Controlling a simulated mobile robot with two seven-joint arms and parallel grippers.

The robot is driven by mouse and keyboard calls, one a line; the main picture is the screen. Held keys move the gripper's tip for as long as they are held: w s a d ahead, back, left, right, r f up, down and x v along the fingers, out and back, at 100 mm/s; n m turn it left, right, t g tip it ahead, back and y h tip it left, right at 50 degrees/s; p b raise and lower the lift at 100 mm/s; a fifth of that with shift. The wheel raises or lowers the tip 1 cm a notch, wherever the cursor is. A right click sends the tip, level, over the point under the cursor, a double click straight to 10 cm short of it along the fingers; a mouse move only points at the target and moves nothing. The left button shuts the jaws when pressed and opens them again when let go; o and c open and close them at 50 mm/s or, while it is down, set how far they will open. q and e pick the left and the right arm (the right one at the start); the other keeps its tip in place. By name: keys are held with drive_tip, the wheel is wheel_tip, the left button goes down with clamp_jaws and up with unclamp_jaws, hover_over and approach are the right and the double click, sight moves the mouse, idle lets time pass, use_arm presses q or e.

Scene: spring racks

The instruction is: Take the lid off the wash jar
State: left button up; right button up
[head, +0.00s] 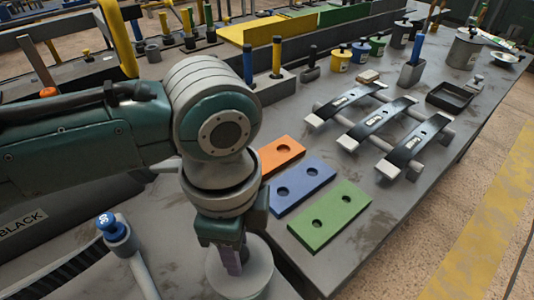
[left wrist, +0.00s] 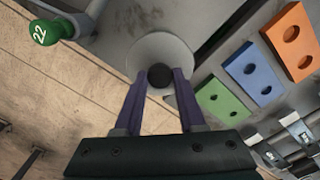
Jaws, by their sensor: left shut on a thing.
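My left gripper (head: 232,264) points down over a round grey jar (head: 250,283) at the near edge of the table. In the left wrist view, the purple fingers of my left gripper (left wrist: 160,78) close on a dark round knob (left wrist: 160,75) in the middle of the pale grey round lid (left wrist: 160,45). The gripper and forearm hide part of the jar in the head view. I cannot tell whether any gap lies between lid and jar. My right gripper is not in view.
Orange (head: 282,155), blue (head: 303,184) and green (head: 330,214) two-hole plates lie right of the gripper. Beyond are dark leaf springs on a rack (head: 380,120) and a grey knobbed jar (head: 464,49). A blue-knobbed handle (head: 108,226) stands at lower left.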

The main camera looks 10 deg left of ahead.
use_arm(q)
clamp_jaws()
drive_tip(key=shift+r, duration=0.1)
